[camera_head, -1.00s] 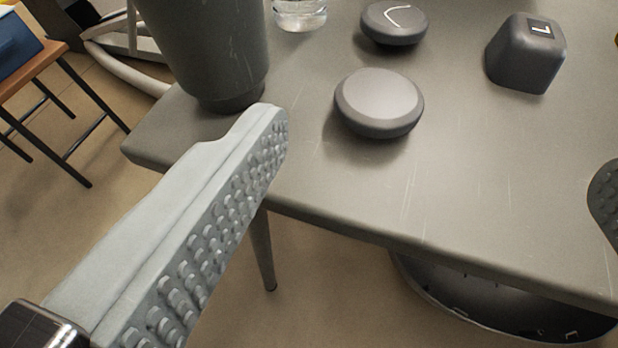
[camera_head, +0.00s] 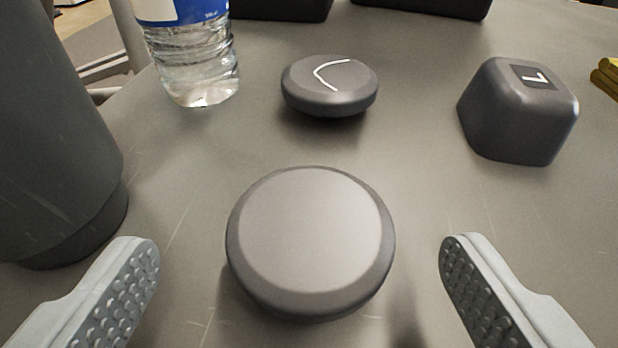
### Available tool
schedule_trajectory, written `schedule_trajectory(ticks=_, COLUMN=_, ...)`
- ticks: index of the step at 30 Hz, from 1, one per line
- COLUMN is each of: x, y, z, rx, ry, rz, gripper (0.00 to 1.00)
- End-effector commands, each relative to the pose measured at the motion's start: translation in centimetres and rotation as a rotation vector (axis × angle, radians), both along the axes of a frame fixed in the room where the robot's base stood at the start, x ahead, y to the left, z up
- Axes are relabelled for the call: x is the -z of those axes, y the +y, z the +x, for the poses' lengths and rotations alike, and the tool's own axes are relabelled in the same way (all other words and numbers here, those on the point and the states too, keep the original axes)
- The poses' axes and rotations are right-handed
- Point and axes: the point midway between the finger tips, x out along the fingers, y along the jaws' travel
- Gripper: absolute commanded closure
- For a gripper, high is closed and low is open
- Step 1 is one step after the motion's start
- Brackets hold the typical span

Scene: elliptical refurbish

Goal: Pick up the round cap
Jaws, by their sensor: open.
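A plain round grey cap (camera_head: 310,235) lies on the grey table in the middle of the view, between and slightly beyond the fingertips of my gripper (camera_head: 300,250). My gripper is open, one studded finger to the left of the cap and one to the right, with a gap on each side and nothing held. A second round grey cap (camera_head: 330,86), with a white curved line on top, lies farther back on the table. The task does not say which of the two round caps it means.
A dark grey bin-like container (camera_head: 55,130) stands close on the left. A clear water bottle (camera_head: 190,60) stands behind it. A grey rounded block (camera_head: 518,110) with a white mark is at right. Yellow items (camera_head: 606,76) sit at the right edge. The table (camera_head: 420,190) is bare around the near cap.

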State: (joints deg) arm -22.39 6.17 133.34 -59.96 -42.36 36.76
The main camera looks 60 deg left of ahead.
Motion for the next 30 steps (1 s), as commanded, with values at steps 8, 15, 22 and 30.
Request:
schedule_trajectory(ticks=8, x=0.6, y=1.2, z=0.7, rx=0.0, ry=0.0, rz=0.0, gripper=0.13)
schedule_trajectory(ticks=15, x=1.3, y=2.6, z=1.7, rx=-0.002, ry=0.001, rz=-0.001, gripper=0.13)
schedule_trajectory(ticks=22, x=2.3, y=4.8, z=3.1, rx=-0.001, ry=0.001, rz=-0.001, gripper=0.13)
schedule_trajectory(ticks=30, x=2.5, y=5.1, z=3.4, rx=0.0, ry=0.0, rz=0.0, gripper=0.13)
